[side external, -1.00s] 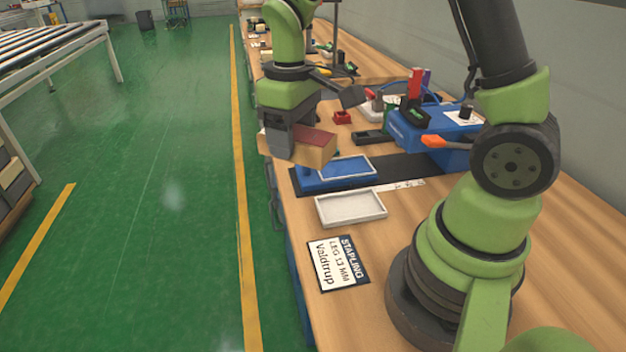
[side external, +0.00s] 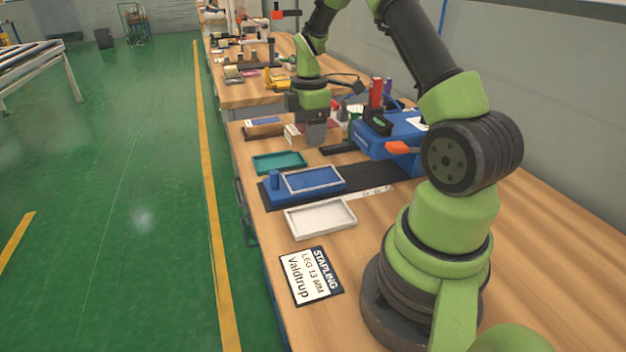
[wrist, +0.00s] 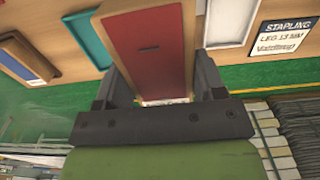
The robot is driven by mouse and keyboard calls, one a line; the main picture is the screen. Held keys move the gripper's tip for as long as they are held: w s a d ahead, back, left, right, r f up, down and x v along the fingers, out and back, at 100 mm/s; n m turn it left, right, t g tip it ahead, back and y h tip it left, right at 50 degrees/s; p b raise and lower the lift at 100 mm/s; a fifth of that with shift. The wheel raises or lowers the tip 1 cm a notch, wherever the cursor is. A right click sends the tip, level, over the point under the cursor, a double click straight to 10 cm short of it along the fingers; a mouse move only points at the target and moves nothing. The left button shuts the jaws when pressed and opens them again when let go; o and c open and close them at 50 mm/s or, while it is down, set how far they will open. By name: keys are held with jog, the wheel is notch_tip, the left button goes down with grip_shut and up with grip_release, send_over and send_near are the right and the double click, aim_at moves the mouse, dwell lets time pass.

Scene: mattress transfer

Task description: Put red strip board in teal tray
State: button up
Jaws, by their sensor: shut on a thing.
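The red strip board (wrist: 146,48), a block with a flat red face and pale wood edges, is held between the two dark fingers of my gripper (wrist: 158,80) in the wrist view. The teal tray (side external: 278,162) lies on the bench nearer the camera and left of my gripper. It looks empty. In the wrist view part of a teal rim (wrist: 36,58) shows at the left, apart from the board.
A blue tray (side external: 314,180) on a dark mat and a white tray (side external: 320,217) lie nearer the camera. A wooden block with a blue strip (side external: 265,126) lies left of my gripper. A blue machine (side external: 392,138) stands to the right. The bench's left edge borders green floor.

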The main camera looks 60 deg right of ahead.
aim_at(310, 181)
notch_tip(310, 181, down, 10)
jog(key=shift+r, duration=0.2)
dwell(0.4)
jog(key=shift+f, duration=0.2)
jog(key=o, duration=1.1)
jog(key=shift+c, duration=0.2)
jog(key=shift+r, duration=0.1)
